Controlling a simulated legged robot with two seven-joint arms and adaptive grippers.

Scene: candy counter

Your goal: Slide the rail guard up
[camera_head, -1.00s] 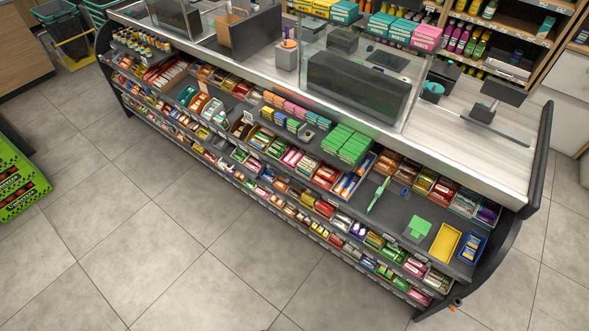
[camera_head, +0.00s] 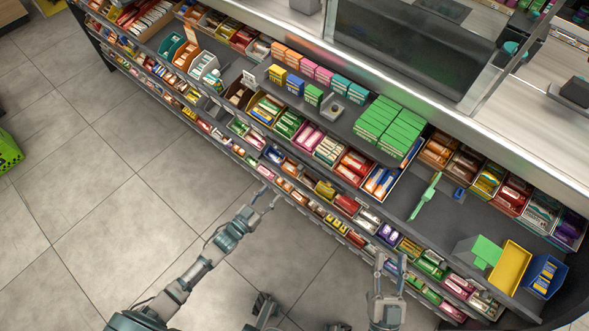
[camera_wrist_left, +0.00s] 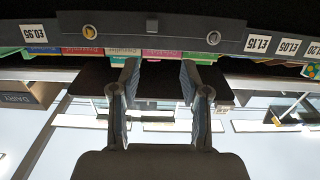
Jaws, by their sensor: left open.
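In the left wrist view a dark shelf-edge rail (camera_wrist_left: 150,43) runs across the top, with two round studs and a small square stud on it. I take this stretch to be the rail guard; I cannot make out its ends. In the head view it cannot be told apart from the counter's shelf edges. My left gripper (camera_head: 268,196) is open and empty by the front of the lower shelves. It also shows in the left wrist view (camera_wrist_left: 159,76), fingers apart, just below the rail in the picture. My right gripper (camera_head: 391,264) is open, near the shelf front further right.
Several price tags (camera_wrist_left: 258,43) sit along the rail. The candy counter is full of sweets.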

